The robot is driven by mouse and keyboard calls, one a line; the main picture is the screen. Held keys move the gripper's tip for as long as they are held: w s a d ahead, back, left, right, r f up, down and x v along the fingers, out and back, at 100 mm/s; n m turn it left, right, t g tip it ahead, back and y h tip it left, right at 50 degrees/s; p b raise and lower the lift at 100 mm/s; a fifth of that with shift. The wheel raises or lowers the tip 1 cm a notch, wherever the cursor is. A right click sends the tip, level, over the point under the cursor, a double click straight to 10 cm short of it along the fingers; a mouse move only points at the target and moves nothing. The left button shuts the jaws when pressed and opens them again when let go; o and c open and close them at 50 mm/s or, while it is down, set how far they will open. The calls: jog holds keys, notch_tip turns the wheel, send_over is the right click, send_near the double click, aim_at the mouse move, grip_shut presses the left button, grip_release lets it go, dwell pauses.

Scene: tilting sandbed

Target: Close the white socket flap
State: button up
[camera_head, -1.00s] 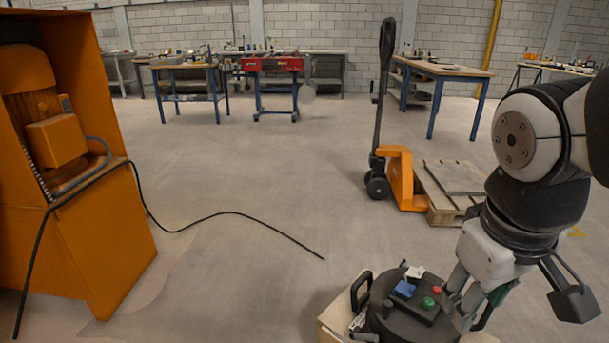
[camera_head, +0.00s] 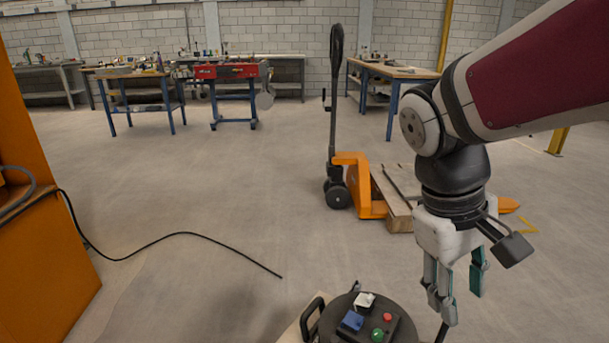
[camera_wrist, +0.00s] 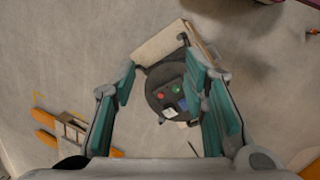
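The white socket flap (camera_head: 364,301) is on the black round unit (camera_head: 338,333) at the bottom of the head view, beside a blue flap (camera_head: 352,320). It looks tilted up, but it is too small to tell how far. In the wrist view the white flap (camera_wrist: 170,113) shows on the unit's near side. My gripper (camera_head: 460,292) is to the right of the unit and above it, apart from it and empty. In the wrist view its fingers (camera_wrist: 162,70) are spread wide, with the unit between them in the picture.
A red button (camera_head: 388,317) and a green button (camera_head: 377,335) are on the same panel. A black handle (camera_head: 312,318) rises at the unit's left. An orange pallet truck (camera_head: 360,185) stands behind. A black cable (camera_head: 180,234) lies on the floor at left.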

jog(key=w+d+f+n+p, duration=0.1)
jog(key=w, duration=0.5)
jog(key=n+y+p, duration=0.3)
jog(key=n+p, duration=0.1)
jog(key=n, duration=0.2)
send_over(370, 295)
notch_tip(370, 295, down, 16)
jog(key=f, duration=0.1)
jog(key=shift+t, duration=0.4)
notch_tip(370, 295, down, 13)
jog(key=b, duration=0.4)
jog(key=shift+r, duration=0.1)
grip_shut()
